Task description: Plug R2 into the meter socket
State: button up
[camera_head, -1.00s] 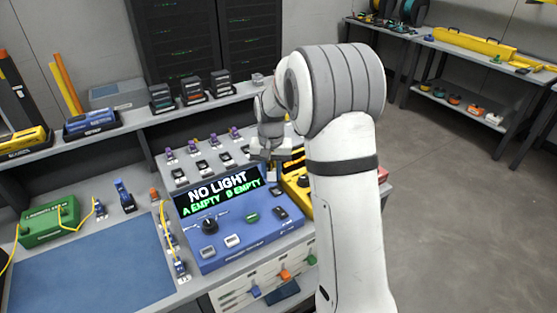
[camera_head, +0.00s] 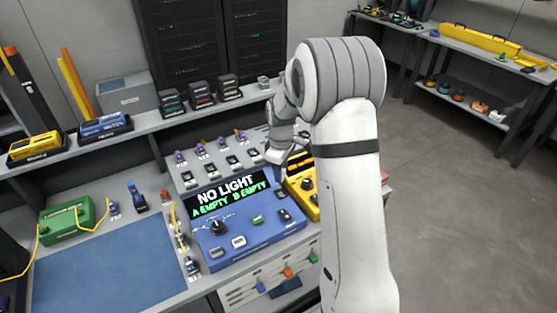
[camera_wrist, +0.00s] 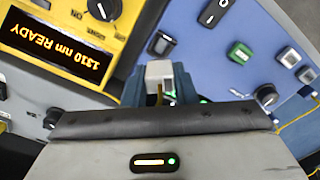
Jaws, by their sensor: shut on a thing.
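The blue meter (camera_head: 262,238) stands on the bench. Its screen (camera_head: 226,195) reads NO LIGHT, A EMPTY, B EMPTY. My gripper (camera_head: 281,172) is over its back right corner, beside the yellow device. In the wrist view my gripper (camera_wrist: 160,85) is shut on a small whitish connector (camera_wrist: 159,70), with a bit of yellow fibre behind it. I take this to be R2; no label is readable. A dark socket-like square (camera_wrist: 161,43) on the meter lies just ahead of the connector. They look apart, but the height between them is unclear.
The yellow device (camera_head: 303,190) adjoins the meter's right side; its display (camera_wrist: 55,52) reads 1310 nm READY. Yellow-corded connectors (camera_head: 190,265) line the meter's left. Rows of small connectors (camera_head: 212,168) stand behind. The blue mat (camera_head: 105,270) is clear.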

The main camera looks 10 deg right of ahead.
jog(key=n+p, duration=0.1)
jog(key=n, duration=0.2)
jog(key=r+n+p, duration=0.1)
jog(key=n, duration=0.2)
jog(key=shift+s+r+n+p, duration=0.1)
jog(key=shift+r+n+p, duration=0.05)
jog(key=shift+n+p, duration=0.2)
jog(key=n+p, duration=0.1)
jog(key=n, duration=0.3)
jog(key=shift+f+b, duration=1.45)
jog(key=shift+f, duration=1.7)
jog(key=shift+f+b, duration=0.55)
jog(key=shift+b, duration=0.15)
jog(key=o, duration=1)
jog(key=shift+o, duration=0.2)
jog(key=shift+r, duration=0.15)
